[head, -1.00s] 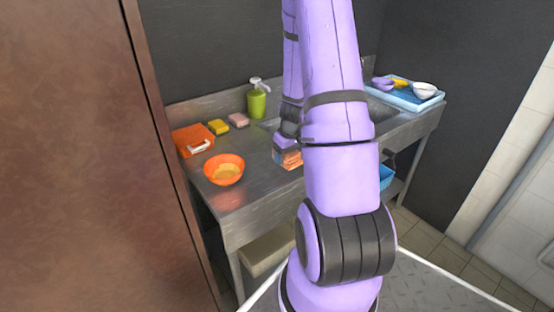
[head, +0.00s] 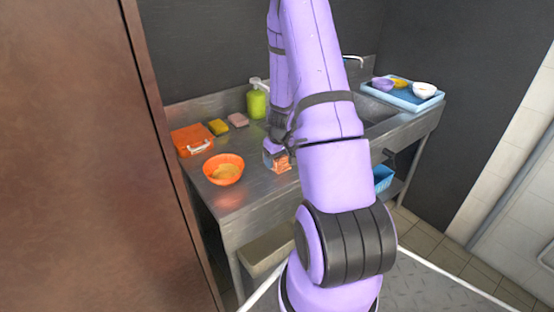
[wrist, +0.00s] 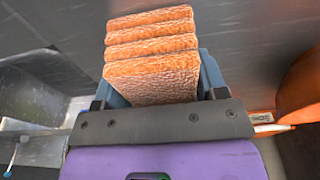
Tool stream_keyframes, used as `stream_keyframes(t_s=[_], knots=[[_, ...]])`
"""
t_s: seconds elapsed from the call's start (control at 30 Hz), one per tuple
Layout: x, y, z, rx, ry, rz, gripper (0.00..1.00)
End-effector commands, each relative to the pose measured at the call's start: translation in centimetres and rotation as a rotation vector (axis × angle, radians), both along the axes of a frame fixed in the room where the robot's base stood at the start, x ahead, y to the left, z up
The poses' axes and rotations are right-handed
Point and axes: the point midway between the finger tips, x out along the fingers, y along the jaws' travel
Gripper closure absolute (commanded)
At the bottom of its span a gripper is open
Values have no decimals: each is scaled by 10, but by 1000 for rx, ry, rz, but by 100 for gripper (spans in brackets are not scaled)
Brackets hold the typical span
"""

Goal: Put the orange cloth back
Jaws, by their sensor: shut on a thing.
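The orange cloth (wrist: 152,72) is a folded, layered block held in my gripper (wrist: 157,88), between its blue-grey fingers in the wrist view. In the head view the cloth (head: 282,163) shows below my gripper (head: 274,158), low over the steel counter and to the right of an orange bowl. I cannot tell whether the cloth touches the counter. My arm hides part of the counter and sink behind it.
The steel counter holds an orange bowl (head: 223,170), a flat orange item with a white handle (head: 193,140), yellow (head: 218,127) and pink (head: 238,120) sponges, and a green soap bottle (head: 257,101). A blue tray (head: 403,98) with bowls stands at the right end.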

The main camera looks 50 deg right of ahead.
Motion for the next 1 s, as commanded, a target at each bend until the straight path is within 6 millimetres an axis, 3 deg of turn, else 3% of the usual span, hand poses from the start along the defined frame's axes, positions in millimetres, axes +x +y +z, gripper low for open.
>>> stream_keyframes(t_s=[0.07, 0.1, 0.2, 0.57, 0.77, 1.0], knots=[[0, 0, -2, 0, 1, 0, 53], [0, 0, -1, 0, 0, 0, 27], [0, 0, -1, 0, 0, 0, 9], [0, 0, 3, -1, -1, 0, 9], [-3, 1, 29, -4, -2, 2, 9], [-9, 3, 72, -3, -3, 2, 9]])
